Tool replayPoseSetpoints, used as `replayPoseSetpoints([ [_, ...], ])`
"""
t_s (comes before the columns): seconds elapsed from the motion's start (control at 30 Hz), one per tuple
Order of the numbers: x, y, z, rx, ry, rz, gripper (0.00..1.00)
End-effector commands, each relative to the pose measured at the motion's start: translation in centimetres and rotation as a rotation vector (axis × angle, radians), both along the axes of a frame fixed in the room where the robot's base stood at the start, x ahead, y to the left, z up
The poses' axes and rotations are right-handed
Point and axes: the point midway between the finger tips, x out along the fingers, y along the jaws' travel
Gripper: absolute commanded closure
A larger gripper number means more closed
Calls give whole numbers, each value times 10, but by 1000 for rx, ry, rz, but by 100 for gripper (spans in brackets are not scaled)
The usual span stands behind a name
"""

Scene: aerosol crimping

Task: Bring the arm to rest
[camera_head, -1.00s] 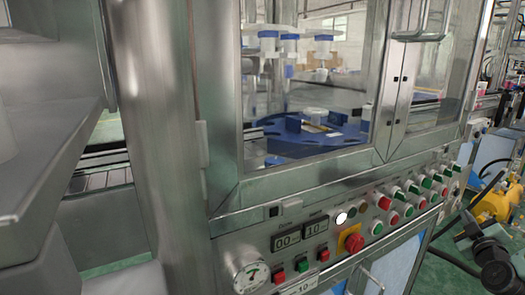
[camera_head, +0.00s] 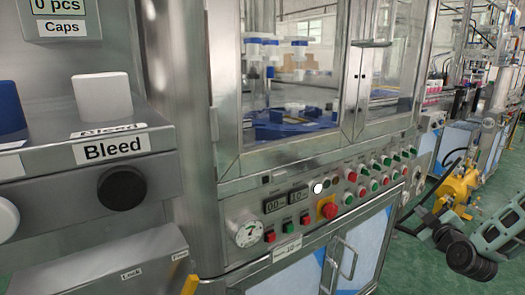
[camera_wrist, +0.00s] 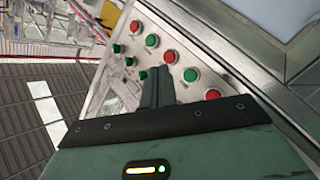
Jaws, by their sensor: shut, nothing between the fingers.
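In the wrist view my gripper (camera_wrist: 158,88) shows its dark fingers together, with nothing between them. Its green body fills the bottom of that view. The fingers point over a steel panel (camera_wrist: 128,75) with red and green buttons; whether they touch it I cannot tell. In the head view a green and dark grey part of my arm is at the lower right; the fingertips cannot be made out there.
A steel machine with glass doors (camera_head: 295,70) stands ahead, its button panel (camera_head: 340,190) below. At the left is a box labelled Bleed (camera_head: 112,147) with a black knob (camera_head: 122,188). A yellow device (camera_head: 458,188) stands on the green floor at the right.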

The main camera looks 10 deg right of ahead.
Motion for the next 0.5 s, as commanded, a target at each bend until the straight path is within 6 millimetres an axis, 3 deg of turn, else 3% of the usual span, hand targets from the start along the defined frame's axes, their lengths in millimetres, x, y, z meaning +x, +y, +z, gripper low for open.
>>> replayPoseSetpoints([
  [0.3,14,65,-9,131,249,141,100],
  [0.5,1,125,-7,268,514,167,100],
])
